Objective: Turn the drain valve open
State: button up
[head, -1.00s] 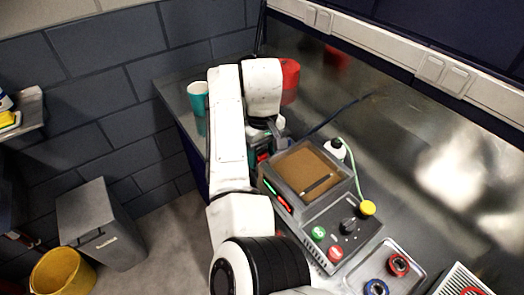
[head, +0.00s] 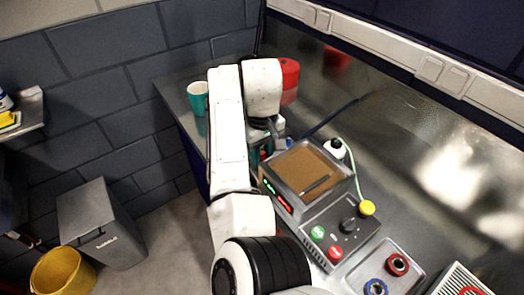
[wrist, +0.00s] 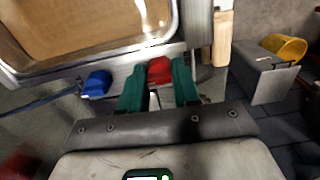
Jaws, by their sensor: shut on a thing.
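The cleaning tank (head: 330,190) of brown liquid stands on the bench in the head view; its metal rim (wrist: 100,60) fills the top left of the wrist view. Two handles stick out from its side in the wrist view: a red one (wrist: 159,66) and a blue one (wrist: 97,83). I cannot tell from a label which is the drain valve. My gripper (wrist: 158,86) has green fingers, shut on the red handle between their tips. In the head view my gripper (head: 266,150) is mostly hidden by my arm, at the tank's far left side.
A teal mug (head: 197,98) and a red cylinder (head: 289,78) stand near my arm. A white bottle (head: 334,149) is behind the tank. A control panel (head: 335,225) with buttons lies in front. A grey bin (head: 100,225) and yellow bucket (head: 62,272) are on the floor.

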jog(key=m+p, duration=0.2)
jog(key=m, duration=0.1)
jog(key=shift+r, duration=0.15)
jog(key=m+p, duration=0.2)
jog(key=m, duration=0.2)
jog(key=m+p, duration=0.1)
jog(key=m, duration=0.2)
jog(key=shift+m, duration=0.3)
jog(key=shift+m+p, duration=0.35)
jog(key=shift+m, duration=1.55)
jog(key=o, duration=1.1)
jog(key=shift+c, duration=0.2)
